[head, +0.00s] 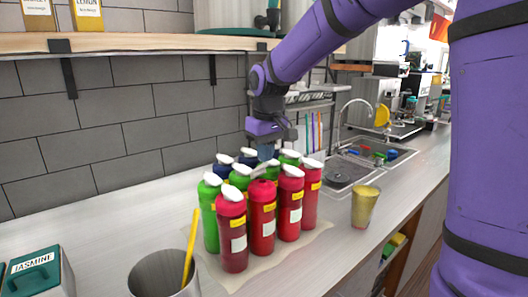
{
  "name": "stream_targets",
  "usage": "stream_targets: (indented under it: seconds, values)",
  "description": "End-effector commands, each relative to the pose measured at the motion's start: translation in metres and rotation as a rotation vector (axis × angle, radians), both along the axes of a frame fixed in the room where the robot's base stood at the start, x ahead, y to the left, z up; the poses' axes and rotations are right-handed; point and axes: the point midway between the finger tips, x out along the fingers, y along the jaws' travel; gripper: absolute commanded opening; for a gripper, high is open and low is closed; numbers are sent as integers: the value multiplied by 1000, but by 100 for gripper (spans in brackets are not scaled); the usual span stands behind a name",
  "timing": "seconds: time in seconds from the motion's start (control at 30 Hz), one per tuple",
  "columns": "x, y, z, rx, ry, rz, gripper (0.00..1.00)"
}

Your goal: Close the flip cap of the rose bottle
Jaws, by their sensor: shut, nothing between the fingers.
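Several squeeze bottles stand close together on a mat; their label text is too small to read, so I cannot tell which is the rose one. The red bottle in the middle of the near rows (262,222) shows a red top, with a pale cap piece (259,171) raised behind it. The other red bottles, such as the nearest one (232,235) and the one to its right (290,210), have white caps lying over their tops. My gripper (266,155) points down, shut and empty, above the cluster, just behind and above the red-topped bottle. Contact with the raised cap cannot be told.
Green bottles (209,220) and dark blue bottles stand among the red ones. A metal cup with a yellow stick (163,275) and a jasmine box (38,275) are at the front left. A gold cup (364,206) stands right, before the sink (375,155). A shelf (130,42) hangs above.

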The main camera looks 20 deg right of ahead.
Motion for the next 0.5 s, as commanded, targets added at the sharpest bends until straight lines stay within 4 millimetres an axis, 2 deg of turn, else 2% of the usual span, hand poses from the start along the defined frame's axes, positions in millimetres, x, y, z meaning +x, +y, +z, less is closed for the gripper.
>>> stream_targets:
  seconds: [0.5]
  values:
    - [-8, -2, -5, 26, -81, -1, 0]
